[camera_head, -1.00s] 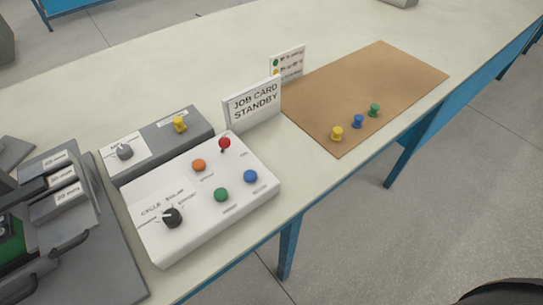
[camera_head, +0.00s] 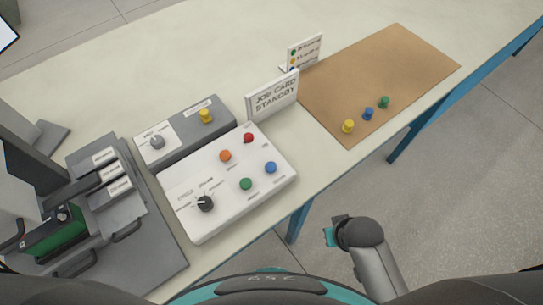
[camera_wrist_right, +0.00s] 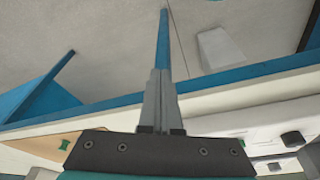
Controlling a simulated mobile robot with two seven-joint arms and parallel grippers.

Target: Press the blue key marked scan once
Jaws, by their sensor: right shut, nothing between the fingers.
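A blue key (camera_head: 271,168) sits at the right front corner of a white control panel (camera_head: 222,218) in the head view. The lettering beside it is too small to read. Green (camera_head: 246,184), orange (camera_head: 225,155) and red (camera_head: 248,138) keys and a black knob (camera_head: 204,203) share the panel. My right arm (camera_head: 372,250) is off the table's front edge, right of the panel and apart from it; its fingers cannot be made out there. In the right wrist view my right gripper (camera_wrist_right: 159,76) is shut and empty. My left gripper is not in view.
A grey box (camera_head: 182,136) with a knob and yellow button stands behind the panel. A brown mat (camera_head: 385,70) holds yellow, blue and green pegs. A grey fixture (camera_head: 150,240) is at left. The table's back is clear.

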